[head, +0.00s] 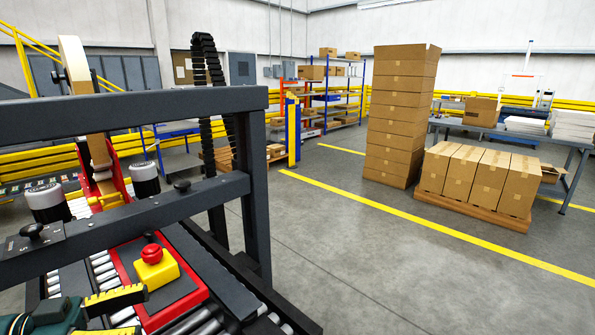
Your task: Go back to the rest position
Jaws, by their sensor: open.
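My gripper (136,312) is at the bottom left of the head view, cut off by the picture's lower edge. Its dark green body shows at the corner, and two yellow-and-black fingers point right. The fingers are apart, and I see nothing between them. The gripper appears in front of the roller bed (104,264) of the machine, to the left of and nearer than a yellow box with a red emergency-stop button (152,254). I cannot tell its height above the rollers. The rest of my arm is not visible.
A dark machine frame (150,207) with black knobs crosses the left side, close by. A tall carton stack (400,120) and a pallet of taped cartons (480,180) stand right of centre. A grey table (568,142) is behind them. The floor between is clear.

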